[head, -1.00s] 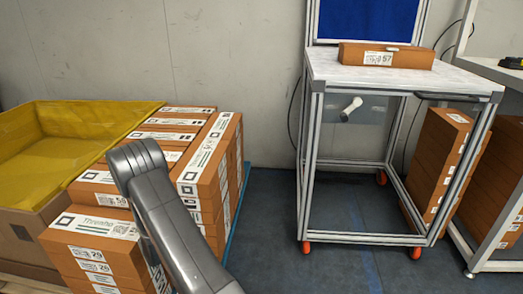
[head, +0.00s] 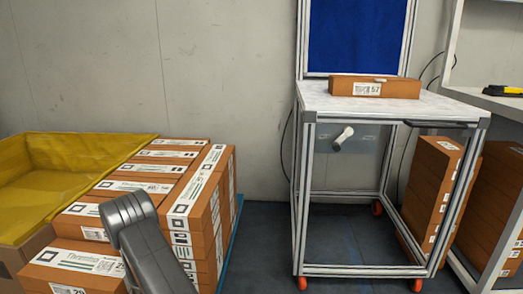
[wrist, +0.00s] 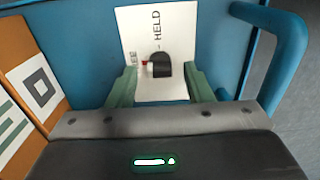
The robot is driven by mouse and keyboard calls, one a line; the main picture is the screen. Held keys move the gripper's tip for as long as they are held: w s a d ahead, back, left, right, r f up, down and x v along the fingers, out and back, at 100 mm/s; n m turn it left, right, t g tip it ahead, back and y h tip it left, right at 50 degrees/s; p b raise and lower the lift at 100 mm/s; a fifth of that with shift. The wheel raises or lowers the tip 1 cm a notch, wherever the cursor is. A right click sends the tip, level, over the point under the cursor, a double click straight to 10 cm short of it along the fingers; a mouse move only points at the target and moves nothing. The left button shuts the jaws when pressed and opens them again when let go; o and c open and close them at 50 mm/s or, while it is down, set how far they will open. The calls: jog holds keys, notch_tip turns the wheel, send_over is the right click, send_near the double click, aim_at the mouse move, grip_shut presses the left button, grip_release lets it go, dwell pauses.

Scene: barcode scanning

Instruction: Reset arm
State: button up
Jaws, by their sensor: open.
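My gripper (wrist: 160,92) shows in the wrist view, its two green fingers apart with nothing held between them. Below and beyond the fingers is a blue surface (wrist: 85,60) with a white printed card or label (wrist: 133,33) on it, partly hidden by a dark shape. A blue tubular handle (wrist: 293,50) curves along the right side. In the head view my grey arm (head: 150,240) reaches up in front of the stacked boxes; its gripper end is out of sight there.
Stacked brown boxes (head: 196,190) stand beside a yellow-lined bin (head: 60,165) at left. A wheeled table (head: 440,107) with a single brown box (head: 375,88) stands right. A shelf (head: 500,105) is at far right. Bare floor (head: 260,240) lies between boxes and table.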

notch_tip(320, 180, up, 13)
jog(key=p, duration=0.5)
notch_tip(320, 180, down, 14)
jog(key=b, duration=0.6)
jog(key=shift+f, duration=0.15)
jog(key=shift+r+m+p, duration=0.4)
jog(key=shift+p, duration=0.1)
jog(key=m+p, duration=0.1)
jog(key=m, duration=0.3)
jog(key=shift+r, duration=0.1)
jog(key=m+p, duration=0.1)
jog(key=m, duration=0.3)
jog(key=shift+m, duration=0.3)
jog(key=m+p, duration=0.2)
jog(key=m, duration=0.3)
jog(key=shift+m+p, duration=0.3)
jog(key=shift+p, duration=0.1)
jog(key=shift+m+p, duration=0.6)
jog(key=shift+m, duration=0.9)
